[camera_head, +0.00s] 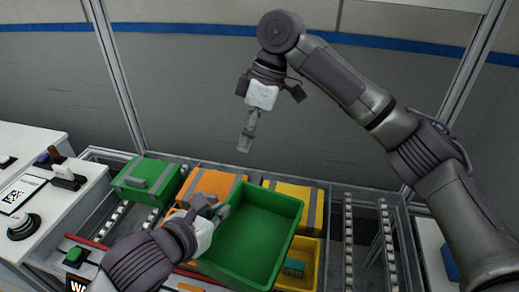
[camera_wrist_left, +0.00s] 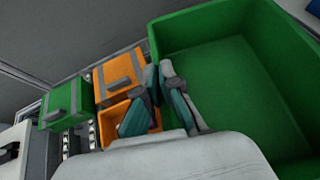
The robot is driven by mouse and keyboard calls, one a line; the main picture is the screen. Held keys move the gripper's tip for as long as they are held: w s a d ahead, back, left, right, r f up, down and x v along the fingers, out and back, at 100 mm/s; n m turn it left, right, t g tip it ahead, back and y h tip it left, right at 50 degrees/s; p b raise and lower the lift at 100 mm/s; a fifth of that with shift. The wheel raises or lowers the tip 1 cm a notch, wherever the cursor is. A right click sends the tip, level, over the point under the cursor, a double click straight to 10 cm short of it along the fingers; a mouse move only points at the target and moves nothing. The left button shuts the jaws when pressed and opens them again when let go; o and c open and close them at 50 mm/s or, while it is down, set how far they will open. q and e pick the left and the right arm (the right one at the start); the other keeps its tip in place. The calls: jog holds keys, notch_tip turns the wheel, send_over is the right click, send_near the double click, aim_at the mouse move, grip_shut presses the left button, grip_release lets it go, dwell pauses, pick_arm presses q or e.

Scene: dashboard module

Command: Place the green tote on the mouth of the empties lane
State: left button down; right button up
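An open, empty green tote (camera_head: 262,225) hangs slightly tilted above the front of the lanes; its inside also shows in the left wrist view (camera_wrist_left: 235,75). My left gripper (camera_head: 218,212) is at the tote's left rim, with its two fingers (camera_wrist_left: 165,95) closed around the wall there. My right gripper (camera_head: 246,138) hangs in the air behind the tote, away from everything, fingers pointing down; the gap between its fingers cannot be made out. Bare roller rails (camera_head: 348,235) run at the right of the tote. No label marks the empties lane in these views.
A lidded green tote (camera_head: 147,182), a lidded orange tote (camera_head: 212,184) and a lidded yellow tote (camera_head: 311,200) stand behind. An open yellow bin (camera_head: 312,252) with a teal item sits under the tote's right side. A white counter (camera_head: 60,215) stands left; a green button (camera_head: 74,255) is front left.

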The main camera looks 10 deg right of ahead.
aim_at(268, 193)
pick_arm(q)
jog(key=shift+d, duration=0.15)
pick_arm(e)
jog(key=s+d+f+m+h, duration=0.1)
jog(key=f, duration=0.3)
jog(key=s+d+f+m+h, duration=0.1)
jog(key=f+h, duration=0.1)
jog(key=f, duration=0.3)
jog(key=s+d+f+m+h, duration=0.1)
jog(key=s+d+f+h, duration=0.1)
jog(key=f, duration=0.2)
jog(key=shift+f, duration=0.2)
jog(key=shift+a, duration=0.1)
grip_shut()
pick_arm(q)
jog(key=c, duration=1.2)
grip_release()
jog(key=shift+c, duration=0.2)
